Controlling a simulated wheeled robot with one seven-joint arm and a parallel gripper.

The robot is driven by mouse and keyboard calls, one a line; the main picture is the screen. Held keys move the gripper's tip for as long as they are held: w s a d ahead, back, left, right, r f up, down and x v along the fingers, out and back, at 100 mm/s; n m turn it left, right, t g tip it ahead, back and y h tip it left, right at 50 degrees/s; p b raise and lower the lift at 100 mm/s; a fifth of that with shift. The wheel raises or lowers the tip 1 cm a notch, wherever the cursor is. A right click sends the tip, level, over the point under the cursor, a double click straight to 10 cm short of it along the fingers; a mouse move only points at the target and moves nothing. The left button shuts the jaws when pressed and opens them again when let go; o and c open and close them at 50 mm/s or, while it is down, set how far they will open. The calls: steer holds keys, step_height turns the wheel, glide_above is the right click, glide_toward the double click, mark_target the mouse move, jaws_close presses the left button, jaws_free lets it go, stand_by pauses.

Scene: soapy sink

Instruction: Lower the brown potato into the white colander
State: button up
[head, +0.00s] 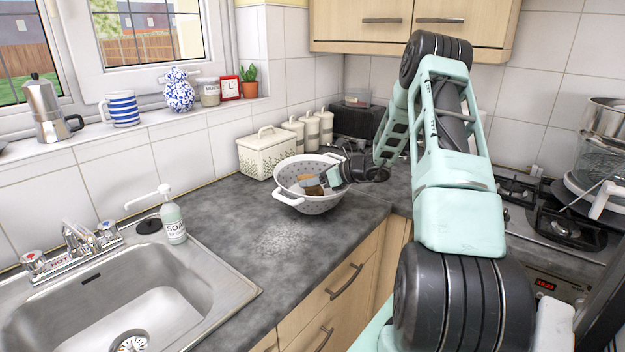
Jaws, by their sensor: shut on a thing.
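The white colander (306,204) stands upright on the dark countertop near the corner, with a handle toward the front left. The brown potato (311,186) shows within the colander's rim outline, toward its middle. My gripper (318,183) reaches in over the colander's right rim from the right and is shut on the potato. The fingertips are small in this view and partly hidden. I cannot tell whether the potato touches the colander's bottom.
A white bread bin (268,153) and several canisters (308,132) stand behind the colander. A soap bottle (173,220) and the steel sink (190,289) are at left. The stove (560,222) is at right. The counter (275,245) in front of the colander is clear.

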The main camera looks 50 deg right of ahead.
steer(key=shift+f, duration=0.15)
stand_by(0.5)
steer(key=o, duration=1.3)
steer(key=shift+c, duration=0.2)
steer(key=b+v, duration=0.3)
steer(key=v, duration=1.4)
steer(key=shift+s+d, duration=0.15)
